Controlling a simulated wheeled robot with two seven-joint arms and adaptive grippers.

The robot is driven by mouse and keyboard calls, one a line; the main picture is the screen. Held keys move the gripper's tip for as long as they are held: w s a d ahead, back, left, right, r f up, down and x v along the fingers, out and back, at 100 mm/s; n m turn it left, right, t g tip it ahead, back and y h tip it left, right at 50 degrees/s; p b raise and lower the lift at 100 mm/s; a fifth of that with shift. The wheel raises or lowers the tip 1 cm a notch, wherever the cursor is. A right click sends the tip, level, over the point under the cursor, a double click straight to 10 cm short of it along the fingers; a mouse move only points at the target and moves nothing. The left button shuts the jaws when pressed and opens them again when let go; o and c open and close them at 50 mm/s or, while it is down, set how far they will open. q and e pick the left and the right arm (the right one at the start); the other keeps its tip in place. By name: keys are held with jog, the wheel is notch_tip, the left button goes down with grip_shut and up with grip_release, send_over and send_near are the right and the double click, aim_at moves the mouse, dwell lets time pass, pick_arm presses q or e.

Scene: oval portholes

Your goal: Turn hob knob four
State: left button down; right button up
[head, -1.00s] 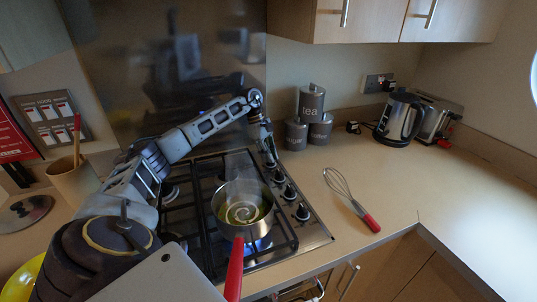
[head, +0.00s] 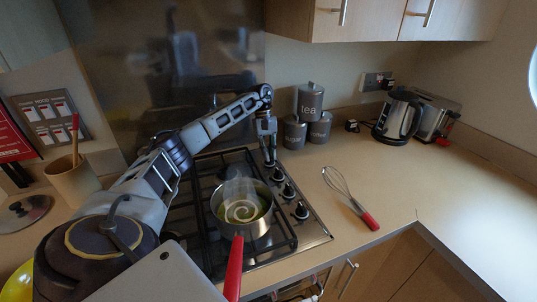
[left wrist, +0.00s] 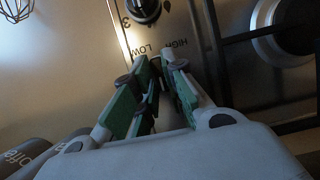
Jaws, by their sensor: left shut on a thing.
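The hob (head: 312,238) has a row of dark knobs along its right edge. Three show: the front knob (head: 301,211), the one behind it (head: 289,189) and a third (head: 278,174). My left gripper (head: 269,160) points down at the far end of this row, just behind the third knob. In the left wrist view, its green-padded fingers (left wrist: 158,68) are shut close together beside the "HIGH" and "LOW" marks. A neighbouring knob marked 3 (left wrist: 145,10) shows at the top. My right gripper is out of view.
A steaming pan (head: 243,214) with a red handle stands on the hob. A whisk (head: 351,198) lies on the worktop to the right. Several grey canisters (head: 310,101) stand behind the gripper. A kettle (head: 398,115) and toaster (head: 436,117) are further right.

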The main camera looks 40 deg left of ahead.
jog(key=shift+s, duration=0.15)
pick_arm(q)
jog(key=c, duration=1.5)
grip_release()
jog(key=shift+o, duration=0.2)
jog(key=shift+r, duration=0.1)
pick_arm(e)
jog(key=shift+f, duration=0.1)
pick_arm(q)
jog(key=shift+v, duration=0.85)
jog(key=v, duration=1)
jog(key=shift+w, duration=0.15)
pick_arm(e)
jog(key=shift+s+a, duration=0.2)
